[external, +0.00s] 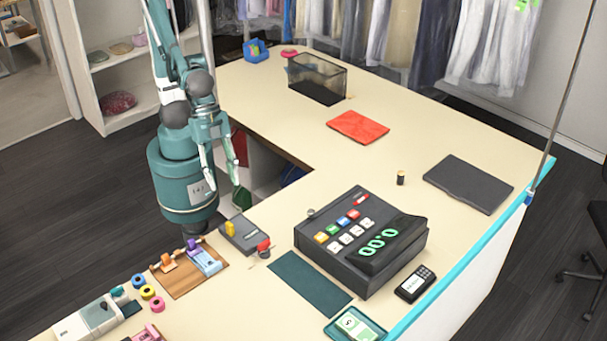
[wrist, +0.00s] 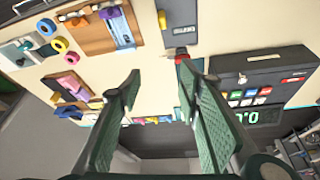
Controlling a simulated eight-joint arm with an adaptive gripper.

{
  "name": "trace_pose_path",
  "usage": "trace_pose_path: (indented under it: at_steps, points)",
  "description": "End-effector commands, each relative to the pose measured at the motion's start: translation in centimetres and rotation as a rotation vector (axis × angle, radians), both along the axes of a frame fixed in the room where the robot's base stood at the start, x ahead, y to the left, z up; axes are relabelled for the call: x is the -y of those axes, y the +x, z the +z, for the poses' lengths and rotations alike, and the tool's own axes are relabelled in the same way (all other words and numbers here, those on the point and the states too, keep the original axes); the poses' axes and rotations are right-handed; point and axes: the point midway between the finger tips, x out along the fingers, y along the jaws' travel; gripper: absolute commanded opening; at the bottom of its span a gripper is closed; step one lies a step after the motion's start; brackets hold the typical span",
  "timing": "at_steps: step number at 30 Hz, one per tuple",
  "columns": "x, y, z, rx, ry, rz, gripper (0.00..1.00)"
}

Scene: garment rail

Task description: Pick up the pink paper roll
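The pink paper roll (external: 157,304) is a small ring-shaped roll on the counter at the lower left of the external view. It stands at the front end of a short row with a yellow roll (external: 147,292) and a blue roll (external: 138,281). In the wrist view the pink roll (wrist: 72,58) is at the upper left, clear of the fingers. My gripper (external: 222,172) hangs above the floor gap beside the counter, well apart from the roll. Its two green-padded fingers (wrist: 160,88) are spread, with nothing held between them.
A wooden board (external: 190,270) with tape dispensers lies right of the rolls. A grey device (external: 88,319) is at their left, and a pink dispenser (external: 148,334) is in front. The cash register (external: 345,250) stands farther right. The counter's middle (external: 360,170) is mostly clear.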

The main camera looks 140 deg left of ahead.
Motion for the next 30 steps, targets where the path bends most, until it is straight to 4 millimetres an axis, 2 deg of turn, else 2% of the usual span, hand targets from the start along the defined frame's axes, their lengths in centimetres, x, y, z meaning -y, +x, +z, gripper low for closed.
trace_pose_path:
  at_steps: [14,30]
  points:
    - [8.0,4.6,-1.4,-0.092,0.025,-0.093,0.35]
    - [18.0,7.9,-5.2,-0.191,0.066,-0.194,0.35]
